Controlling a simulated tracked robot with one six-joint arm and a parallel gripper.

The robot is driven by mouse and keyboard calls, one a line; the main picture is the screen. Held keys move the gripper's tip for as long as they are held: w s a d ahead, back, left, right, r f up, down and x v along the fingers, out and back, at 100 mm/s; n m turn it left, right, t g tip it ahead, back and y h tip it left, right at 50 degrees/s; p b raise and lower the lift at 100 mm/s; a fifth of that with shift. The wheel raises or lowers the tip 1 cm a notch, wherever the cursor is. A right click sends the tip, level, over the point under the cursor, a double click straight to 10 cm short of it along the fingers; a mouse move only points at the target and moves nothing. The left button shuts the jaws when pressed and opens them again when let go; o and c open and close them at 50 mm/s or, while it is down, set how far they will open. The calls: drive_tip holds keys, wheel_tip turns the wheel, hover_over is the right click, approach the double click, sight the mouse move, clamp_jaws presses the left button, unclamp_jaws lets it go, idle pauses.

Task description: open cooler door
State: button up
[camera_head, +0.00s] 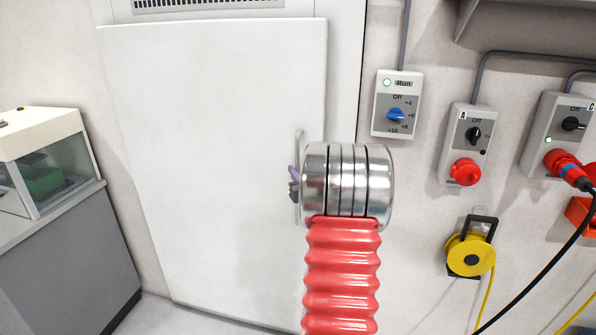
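The cooler door (200,130) is a large plain white panel in the middle left of the view. The silver wrist of my arm hides most of the gripper and the handle's right side. I cannot tell whether the fingers are open or shut, or touch the handle.
A switch box marked Run with a blue knob (396,114) is on the wall right of the door. Further right are switch boxes with red sockets (466,172) and a yellow cable reel (470,254). A grey counter (60,260) bearing a glass-fronted case (45,165) stands left.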

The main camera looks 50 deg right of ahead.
drive_tip(key=shift+w+d, duration=0.3)
drive_tip(key=shift+w, duration=0.15)
drive_tip(key=shift+c, duration=0.6)
clamp_jaws()
